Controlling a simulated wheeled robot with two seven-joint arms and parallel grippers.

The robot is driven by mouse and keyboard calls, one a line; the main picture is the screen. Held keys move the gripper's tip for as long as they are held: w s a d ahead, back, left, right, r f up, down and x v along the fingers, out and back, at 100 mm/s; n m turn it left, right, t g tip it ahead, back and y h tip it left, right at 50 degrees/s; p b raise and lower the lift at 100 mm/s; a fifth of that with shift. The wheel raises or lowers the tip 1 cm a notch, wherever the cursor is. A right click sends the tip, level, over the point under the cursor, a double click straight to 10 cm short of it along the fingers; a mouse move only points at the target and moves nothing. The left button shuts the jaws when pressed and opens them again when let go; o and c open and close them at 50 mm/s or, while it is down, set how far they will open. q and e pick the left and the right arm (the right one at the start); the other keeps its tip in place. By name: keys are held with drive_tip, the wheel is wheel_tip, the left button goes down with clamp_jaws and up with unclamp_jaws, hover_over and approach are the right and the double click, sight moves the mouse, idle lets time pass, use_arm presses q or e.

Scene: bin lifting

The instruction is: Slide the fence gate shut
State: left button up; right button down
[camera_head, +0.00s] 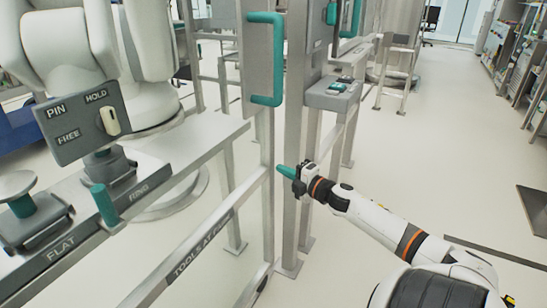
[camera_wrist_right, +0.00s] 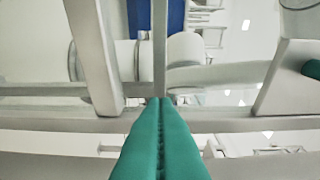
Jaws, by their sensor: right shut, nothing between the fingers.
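The fence gate (camera_head: 267,150) is a grey metal frame with a plate and a teal pull handle (camera_head: 278,60) at its upper end. Beside it stands a grey fixed post (camera_head: 293,130), with only a narrow gap seen between them. My right gripper (camera_head: 280,168) has teal fingers and is shut and empty, low beside the gate's upright and well below the handle. I cannot tell whether its tips touch the upright. In the right wrist view the fingers (camera_wrist_right: 160,105) are pressed together, pointing at grey frame bars. My left gripper is not in view.
A latch-like box (camera_head: 332,94) sits on the fence right of the post. A rail with a PIN/HOLD/FREE box (camera_head: 80,122) and teal knobs fills the left side. Open pale floor (camera_head: 440,150) lies to the right, with shelves (camera_head: 515,50) behind.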

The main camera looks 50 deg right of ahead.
sight(264, 151)
drive_tip(key=w+b, duration=0.1)
drive_tip(key=w, duration=0.5)
drive_tip(key=shift+w, duration=0.35)
drive_tip(key=d, duration=0.1)
drive_tip(key=w+d+b, duration=0.1)
drive_tip(key=shift+w+d, duration=0.15)
drive_tip(key=shift+d, duration=0.25)
drive_tip(key=shift+w+d+b, duration=0.1)
drive_tip(key=shift+d+b, duration=0.2)
drive_tip(key=shift+d, duration=0.25)
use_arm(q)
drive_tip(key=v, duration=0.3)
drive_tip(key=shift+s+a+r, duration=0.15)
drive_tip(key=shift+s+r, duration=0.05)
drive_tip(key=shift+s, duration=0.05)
